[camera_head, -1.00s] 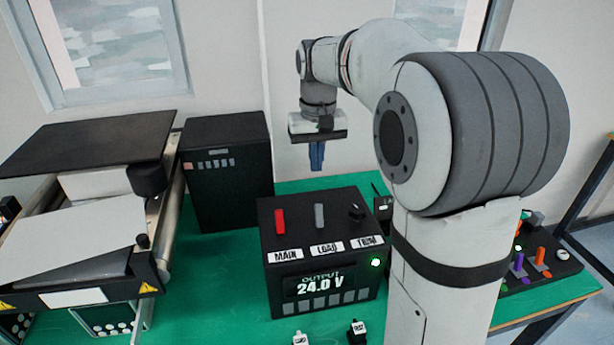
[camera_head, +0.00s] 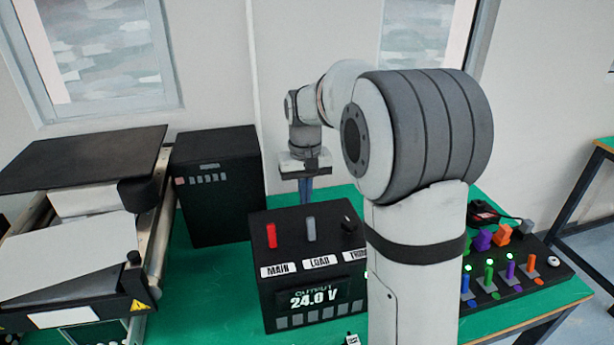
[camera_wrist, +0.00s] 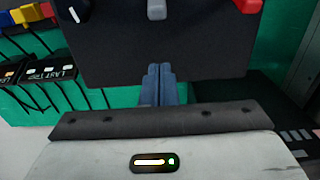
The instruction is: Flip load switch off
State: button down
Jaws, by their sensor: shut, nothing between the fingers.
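The black power box (camera_head: 262,294) stands on the green table with its display reading 24.0 V. The grey load switch (camera_head: 310,229) stands upright on its top, above the LOAD label (camera_head: 321,262). It also shows at the top edge of the wrist view (camera_wrist: 157,9). My gripper (camera_head: 306,196) is shut and empty, pointing down behind the load switch in the head view. In the wrist view the closed blue fingers (camera_wrist: 159,72) lie in line with the grey switch, with a visible gap between them. Part of the box's right side is hidden behind my arm.
The red MAIN switch (camera_head: 271,236) and black TRIM knob (camera_head: 350,223) flank the load switch. A tall black case (camera_head: 217,190) stands behind left, a conveyor (camera_head: 70,255) at left. A panel of coloured levers (camera_head: 515,272) is at right.

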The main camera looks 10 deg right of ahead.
aim_at(311, 229)
notch_tip(311, 229, down, 2)
jog(key=shift+f, duration=0.1)
jog(key=shift+s+f, duration=0.25)
jog(key=shift+f, duration=0.05)
jog(key=shift+s+r+p, duration=0.3)
jog(key=shift+s, duration=0.5)
jog(key=shift+s+r+p, duration=0.25)
jog(key=shift+s, duration=0.55)
jog(key=shift+d, duration=0.15)
